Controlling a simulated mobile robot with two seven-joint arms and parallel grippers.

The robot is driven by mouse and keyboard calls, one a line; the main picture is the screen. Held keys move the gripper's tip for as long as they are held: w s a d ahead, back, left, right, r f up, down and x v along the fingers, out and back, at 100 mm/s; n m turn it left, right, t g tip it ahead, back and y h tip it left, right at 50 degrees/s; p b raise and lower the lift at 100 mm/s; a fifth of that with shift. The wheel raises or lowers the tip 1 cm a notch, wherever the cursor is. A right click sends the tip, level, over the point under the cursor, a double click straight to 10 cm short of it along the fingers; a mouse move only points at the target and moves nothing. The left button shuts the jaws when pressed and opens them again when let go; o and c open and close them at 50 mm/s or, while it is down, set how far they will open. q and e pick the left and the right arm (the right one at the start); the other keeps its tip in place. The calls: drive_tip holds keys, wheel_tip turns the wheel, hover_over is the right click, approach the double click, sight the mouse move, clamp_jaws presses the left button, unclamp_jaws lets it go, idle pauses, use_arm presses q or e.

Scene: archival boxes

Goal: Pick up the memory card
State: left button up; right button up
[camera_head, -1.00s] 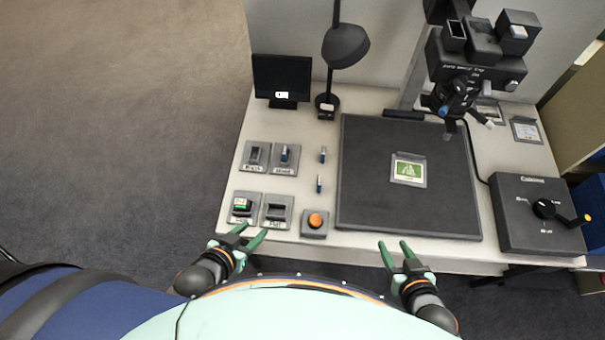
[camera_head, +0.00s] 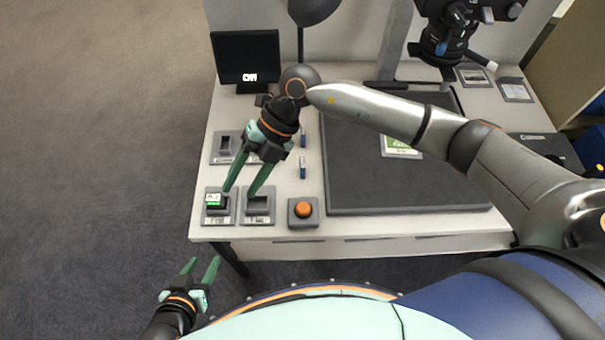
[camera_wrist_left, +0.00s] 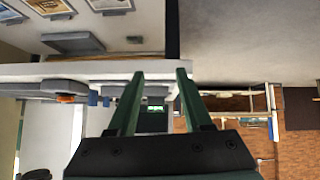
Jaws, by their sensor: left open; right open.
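A small dark block with a green-and-white top (camera_head: 214,200), which looks like the memory card, sits in the front-left grey holder (camera_head: 212,219) on the table. My right gripper (camera_head: 239,190) reaches over the table from the right. It is open and empty, its tips pointing down near the two front holders, the left tip close to the card. I cannot tell its exact height. My left gripper (camera_head: 205,262) is open and empty, in front of the table's front edge; its fingers also show in the left wrist view (camera_wrist_left: 160,74).
An empty-looking grey holder (camera_head: 258,218) stands right of the card's holder, then an orange button (camera_head: 304,209). Behind are more holders, partly hidden by my right gripper. Small blue-and-white sticks (camera_head: 303,168) lie beside a large dark mat (camera_head: 420,195). A monitor (camera_head: 248,58) stands behind.

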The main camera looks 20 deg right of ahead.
drive_tip(key=w+d+f+t+h, duration=0.1)
drive_tip(key=w+d+f+h, duration=0.15)
drive_tip(key=w+d, duration=0.2)
drive_tip(key=m+t+h+b, duration=0.2)
drive_tip(key=h+b, duration=0.1)
drive_tip(key=h, duration=0.2)
hover_over(303, 163)
wheel_tip(303, 163, down, 5)
drive_tip(key=shift+w+f, duration=0.1)
drive_tip(key=shift+w, duration=0.05)
drive_tip(key=shift+f, duration=0.7)
wheel_tip(303, 163, down, 5)
drive_tip(key=shift+r+b, duration=0.15)
drive_tip(key=shift+b, duration=0.15)
drive_tip(key=shift+c, duration=0.2)
drive_tip(key=shift+r, duration=0.1)
drive_tip(key=c, duration=0.7)
clamp_jaws()
